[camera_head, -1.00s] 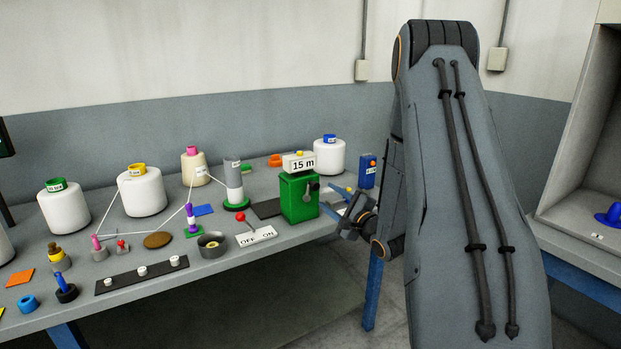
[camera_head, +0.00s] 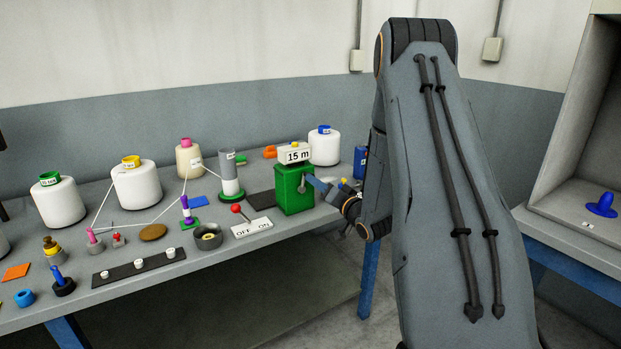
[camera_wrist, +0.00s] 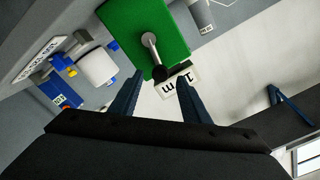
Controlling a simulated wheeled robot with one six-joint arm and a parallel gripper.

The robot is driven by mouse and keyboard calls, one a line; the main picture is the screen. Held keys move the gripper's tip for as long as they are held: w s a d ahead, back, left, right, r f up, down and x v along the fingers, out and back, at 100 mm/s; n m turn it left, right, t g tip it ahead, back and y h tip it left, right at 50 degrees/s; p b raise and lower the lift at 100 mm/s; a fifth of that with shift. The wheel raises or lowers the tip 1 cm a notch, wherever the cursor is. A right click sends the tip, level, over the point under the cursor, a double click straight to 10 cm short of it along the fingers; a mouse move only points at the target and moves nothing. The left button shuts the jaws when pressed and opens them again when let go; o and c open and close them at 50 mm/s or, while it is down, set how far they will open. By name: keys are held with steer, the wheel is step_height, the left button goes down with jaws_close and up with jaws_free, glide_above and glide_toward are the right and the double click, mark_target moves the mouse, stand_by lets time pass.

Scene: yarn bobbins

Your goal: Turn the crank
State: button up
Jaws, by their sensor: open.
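The green box (camera_head: 295,196) stands near the right end of the table with a white "15 m" sign (camera_head: 294,154) on top. Its crank (camera_head: 302,184) is on the face toward my arm, largely hidden in the head view. In the wrist view the grey crank arm (camera_wrist: 152,50) ends in a black knob (camera_wrist: 160,74) on the green box (camera_wrist: 135,30). My gripper (camera_wrist: 160,82) is open, its two blue fingers on either side of the knob. I cannot tell whether they touch it. In the head view my gripper (camera_head: 316,184) is close beside the box.
A red-knobbed OFF/ON lever switch (camera_head: 252,228) and a dark flat plate (camera_head: 261,200) lie left of the box. A white bobbin (camera_head: 324,148) stands behind it and a blue box (camera_head: 361,160) to its right. Several bobbins and small parts fill the table's left.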

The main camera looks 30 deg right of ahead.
steer(key=w, duration=0.4)
steer(key=w+p, duration=0.1)
steer(key=w, duration=0.1)
steer(key=shift+a, duration=0.3)
steer(key=shift+s, duration=0.1)
steer(key=shift+c, duration=0.3)
jaws_close()
